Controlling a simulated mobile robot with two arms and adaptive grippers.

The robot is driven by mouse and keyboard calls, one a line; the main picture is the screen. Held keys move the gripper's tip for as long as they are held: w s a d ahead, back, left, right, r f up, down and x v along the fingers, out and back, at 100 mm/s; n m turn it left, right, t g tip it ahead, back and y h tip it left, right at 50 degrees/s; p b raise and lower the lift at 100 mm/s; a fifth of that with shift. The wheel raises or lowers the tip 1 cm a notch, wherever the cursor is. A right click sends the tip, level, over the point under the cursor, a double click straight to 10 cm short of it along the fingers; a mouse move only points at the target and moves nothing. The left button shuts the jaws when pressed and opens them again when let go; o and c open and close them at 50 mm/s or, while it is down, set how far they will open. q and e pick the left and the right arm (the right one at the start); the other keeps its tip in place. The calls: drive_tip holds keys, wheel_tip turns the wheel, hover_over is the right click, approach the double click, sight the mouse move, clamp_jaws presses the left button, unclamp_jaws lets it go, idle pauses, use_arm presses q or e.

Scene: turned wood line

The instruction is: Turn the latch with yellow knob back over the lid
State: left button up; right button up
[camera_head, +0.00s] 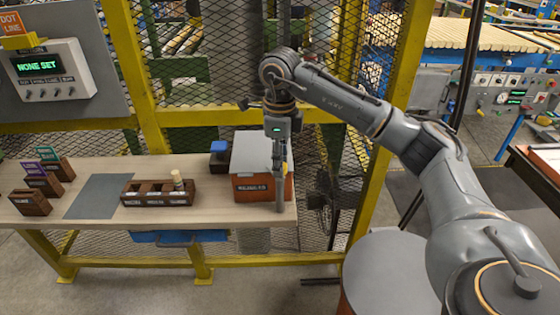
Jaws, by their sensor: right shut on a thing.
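My right gripper (280,206) comes down from above, fingers pointing down, at the box's front right. My left gripper is not in view.
A small dark blue-topped block (219,150) stands left of the box. A compartmented wooden tray (158,195) holds a pale turned piece (178,181). Small wooden holders (43,185) and a grey mat (96,196) lie farther left. Yellow posts and mesh (190,118) rise behind the bench.

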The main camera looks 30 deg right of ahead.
drive_tip(key=m, duration=0.6)
idle(0.6)
drive_tip(key=o, duration=1.2)
drive_tip(key=shift+c, duration=0.2)
drive_tip(key=shift+r, duration=0.15)
wheel_tip(320, 180, up, 12)
